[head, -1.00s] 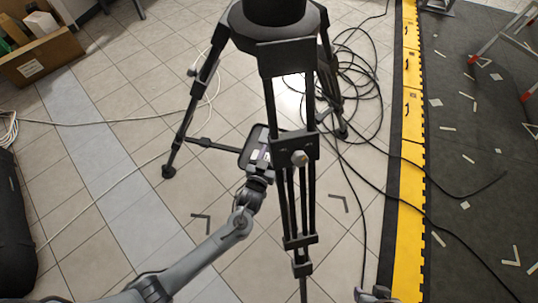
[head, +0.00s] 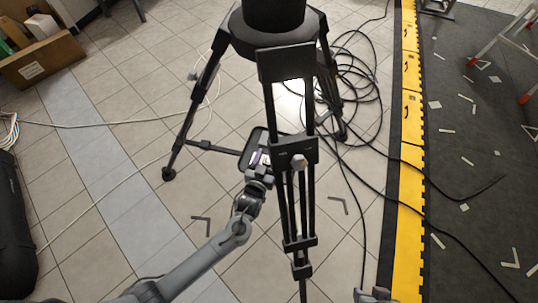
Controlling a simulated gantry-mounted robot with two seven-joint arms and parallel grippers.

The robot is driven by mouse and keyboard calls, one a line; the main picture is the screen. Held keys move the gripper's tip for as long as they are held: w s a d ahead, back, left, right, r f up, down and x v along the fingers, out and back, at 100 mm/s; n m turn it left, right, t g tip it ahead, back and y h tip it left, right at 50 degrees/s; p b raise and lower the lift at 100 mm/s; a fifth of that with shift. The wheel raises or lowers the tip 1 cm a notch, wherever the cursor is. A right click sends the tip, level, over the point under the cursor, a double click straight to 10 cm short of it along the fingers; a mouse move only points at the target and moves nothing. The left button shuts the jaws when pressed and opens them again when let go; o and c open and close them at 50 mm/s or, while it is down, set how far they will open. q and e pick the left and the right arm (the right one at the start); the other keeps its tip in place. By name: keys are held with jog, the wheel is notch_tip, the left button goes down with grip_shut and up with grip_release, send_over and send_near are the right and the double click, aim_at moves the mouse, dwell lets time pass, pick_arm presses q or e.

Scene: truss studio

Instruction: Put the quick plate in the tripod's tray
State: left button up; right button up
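The tripod (head: 270,65) stands upright in the middle of the head view. Its small dark tray (head: 248,143) sits between the legs, partly hidden by the front leg. A small pale and purplish item (head: 263,159) shows inside the tray; it may be the quick plate, but it is too small to be sure. My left gripper (head: 259,174) is at the tray's near edge, just below that item. Its fingertips are too small and too covered to show whether they are open or touching anything. A bit of my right gripper (head: 372,294) shows at the bottom edge.
Black cables (head: 360,90) lie coiled behind and right of the tripod. A yellow edge strip (head: 411,130) borders a dark mat with scattered tape marks. A cardboard box (head: 40,60) is at the upper left, a black bag (head: 14,225) at the left edge. Tiled floor left of the tripod is mostly clear.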

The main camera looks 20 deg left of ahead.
pick_arm(q)
jog(key=s+a+r+m+g+p, duration=0.1)
jog(key=s+r+g, duration=0.2)
jog(key=s, duration=0.7)
jog(key=s+a+r+m+g+h+p, duration=0.1)
jog(key=s+g, duration=0.4)
jog(key=s, duration=0.5)
jog(key=s+a+r+g+p, duration=0.2)
jog(key=s+r+g, duration=0.2)
jog(key=s, duration=0.6)
jog(key=shift+s+a+r+m+g, duration=0.15)
jog(key=shift+a+r+m+g, duration=0.2)
jog(key=shift+r, duration=0.5)
jog(key=shift+d, duration=0.1)
